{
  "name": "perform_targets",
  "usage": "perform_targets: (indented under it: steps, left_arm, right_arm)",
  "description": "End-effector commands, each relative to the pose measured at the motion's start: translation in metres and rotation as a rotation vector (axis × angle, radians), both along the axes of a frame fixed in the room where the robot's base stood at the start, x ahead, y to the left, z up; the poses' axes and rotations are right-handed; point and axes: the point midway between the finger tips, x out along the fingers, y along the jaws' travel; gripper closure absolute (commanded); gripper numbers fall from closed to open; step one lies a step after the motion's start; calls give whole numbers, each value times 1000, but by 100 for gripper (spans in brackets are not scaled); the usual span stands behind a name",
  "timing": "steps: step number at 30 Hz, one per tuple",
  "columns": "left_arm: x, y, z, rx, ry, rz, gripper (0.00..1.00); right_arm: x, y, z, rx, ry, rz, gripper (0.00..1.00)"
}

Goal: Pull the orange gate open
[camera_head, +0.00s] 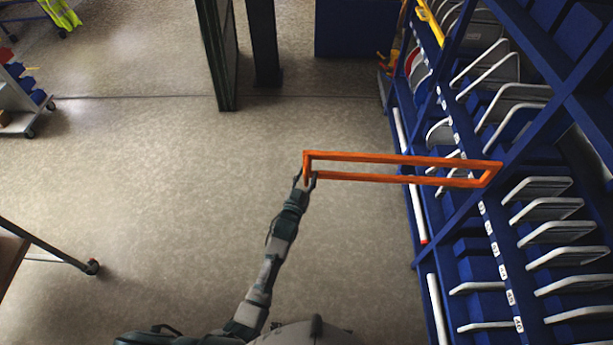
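The orange gate (400,159) is a long, thin rectangular frame in the right half of the head view. It reaches out leftward from the blue shelving over the floor. Its right end is by the blue upright, and its free left end is a short vertical bar. My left gripper (306,179) is at the lower part of that left end. Its two fingers stand apart, one on each side of the end bar; I cannot tell whether they touch it. My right gripper is not in view.
A dark green panel (219,50) and a dark post (264,40) stand at the top. A wheeled cart (22,95) is at left. The floor (170,190) left of the gate is clear.

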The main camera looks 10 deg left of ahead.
Motion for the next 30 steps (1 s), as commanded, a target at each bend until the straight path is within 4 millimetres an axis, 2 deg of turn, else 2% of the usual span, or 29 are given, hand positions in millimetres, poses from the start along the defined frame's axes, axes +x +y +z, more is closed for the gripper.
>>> perform_targets:
  steps: [4,7,15,21,25,30]
  left_arm:
    - [-3,1,-1,-1,1,0,59]
    - [-13,3,-2,0,2,1,59]
    - [-71,15,-2,1,3,0,59]
    - [-104,22,-2,1,3,0,59]
    - [-114,24,-2,0,2,0,59]
    - [-117,25,-2,1,1,0,59]
  right_arm:
    - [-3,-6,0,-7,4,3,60]
    - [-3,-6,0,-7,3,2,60]
    - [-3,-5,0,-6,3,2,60]
    - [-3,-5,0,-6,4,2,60]
    - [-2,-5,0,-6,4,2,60]
    - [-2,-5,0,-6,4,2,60]
